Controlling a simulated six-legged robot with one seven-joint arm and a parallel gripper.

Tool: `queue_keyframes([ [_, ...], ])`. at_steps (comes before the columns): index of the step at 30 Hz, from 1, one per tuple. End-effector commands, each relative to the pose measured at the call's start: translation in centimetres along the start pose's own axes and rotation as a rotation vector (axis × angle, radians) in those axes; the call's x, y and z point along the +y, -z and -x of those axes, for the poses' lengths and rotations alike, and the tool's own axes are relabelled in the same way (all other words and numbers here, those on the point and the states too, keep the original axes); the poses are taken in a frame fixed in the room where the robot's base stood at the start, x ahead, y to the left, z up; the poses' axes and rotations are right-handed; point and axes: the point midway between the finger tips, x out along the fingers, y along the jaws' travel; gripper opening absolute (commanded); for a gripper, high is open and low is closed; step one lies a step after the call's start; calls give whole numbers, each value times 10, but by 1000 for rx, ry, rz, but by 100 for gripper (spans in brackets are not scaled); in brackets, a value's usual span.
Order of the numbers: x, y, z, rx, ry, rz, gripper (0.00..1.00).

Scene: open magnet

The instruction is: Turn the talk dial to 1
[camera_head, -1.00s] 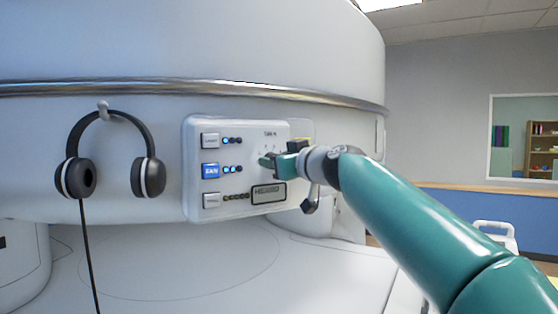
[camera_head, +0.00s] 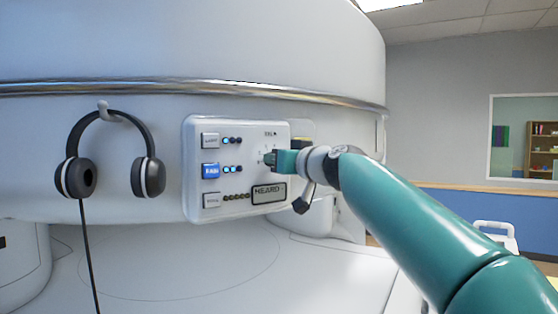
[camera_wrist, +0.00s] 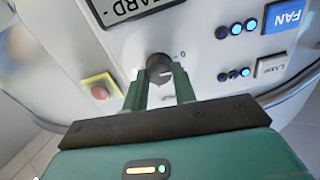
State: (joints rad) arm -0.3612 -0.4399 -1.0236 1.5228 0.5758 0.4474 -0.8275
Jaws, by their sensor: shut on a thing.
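The talk dial (camera_wrist: 160,66) is a small dark round knob on the white control panel, with a "0" printed beside it in the wrist view. My gripper (camera_wrist: 160,76) has its two green fingers on either side of the dial and is shut on it. In the head view my gripper (camera_head: 270,158) reaches the right part of the panel (camera_head: 233,205) from the right and hides the dial. The dial's pointer is too unclear to read.
The panel has a LAMP button (camera_wrist: 271,67), a blue FAN button (camera_wrist: 286,16), blue lights and a HEARD sign (camera_head: 268,192). A red button (camera_wrist: 100,92) on a yellow plate is near the dial. Headphones (camera_head: 148,176) hang at left.

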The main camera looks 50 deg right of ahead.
Motion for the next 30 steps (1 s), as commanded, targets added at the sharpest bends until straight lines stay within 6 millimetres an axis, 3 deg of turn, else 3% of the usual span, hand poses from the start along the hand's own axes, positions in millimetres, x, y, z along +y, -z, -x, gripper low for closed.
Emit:
queue_keyframes([
  [15,2,-1,0,-1,-1,-361,4],
  [30,2,-1,0,-2,0,-440,4],
])
